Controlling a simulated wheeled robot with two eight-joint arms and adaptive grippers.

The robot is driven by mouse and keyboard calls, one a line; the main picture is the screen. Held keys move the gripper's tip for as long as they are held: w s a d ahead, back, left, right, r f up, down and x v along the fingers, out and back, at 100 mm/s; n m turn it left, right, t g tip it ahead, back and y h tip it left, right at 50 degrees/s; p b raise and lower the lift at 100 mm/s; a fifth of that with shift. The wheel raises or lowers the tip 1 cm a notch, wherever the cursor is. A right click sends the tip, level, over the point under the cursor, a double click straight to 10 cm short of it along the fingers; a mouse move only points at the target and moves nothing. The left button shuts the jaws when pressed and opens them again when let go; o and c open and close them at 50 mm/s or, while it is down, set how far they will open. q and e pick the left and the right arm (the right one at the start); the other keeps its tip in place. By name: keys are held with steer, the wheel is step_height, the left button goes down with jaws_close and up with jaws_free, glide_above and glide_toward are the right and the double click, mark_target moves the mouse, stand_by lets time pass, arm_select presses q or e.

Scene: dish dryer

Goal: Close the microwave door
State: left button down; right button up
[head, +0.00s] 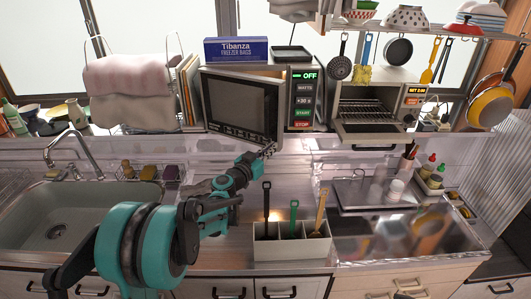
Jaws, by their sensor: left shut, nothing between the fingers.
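The microwave (302,97) stands on the shelf behind the counter, its control panel on the right with a green OFF display. Its dark-windowed door (240,104) is hinged on the left and appears slightly ajar, with its right edge swung out towards me. My teal left arm reaches up from the bottom left. My left gripper (268,150) is shut and empty at the lower right corner of the door; I cannot tell whether it touches it. My right gripper is not in view.
A toaster oven (368,108) with its door down stands to the right. A utensil holder (290,246) sits on the counter below my gripper. The sink (70,222) is at left, and a freezer bags box (236,50) lies on the microwave. Pans and utensils hang at upper right.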

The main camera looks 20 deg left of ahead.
arm_select(q)
steer(key=w+p, duration=0.1)
steer(key=w, duration=1.4)
steer(key=shift+w+d+p, duration=0.3)
steer(key=shift+d+p, duration=0.05)
steer(key=shift+d, duration=0.1)
steer(key=shift+r, duration=0.1)
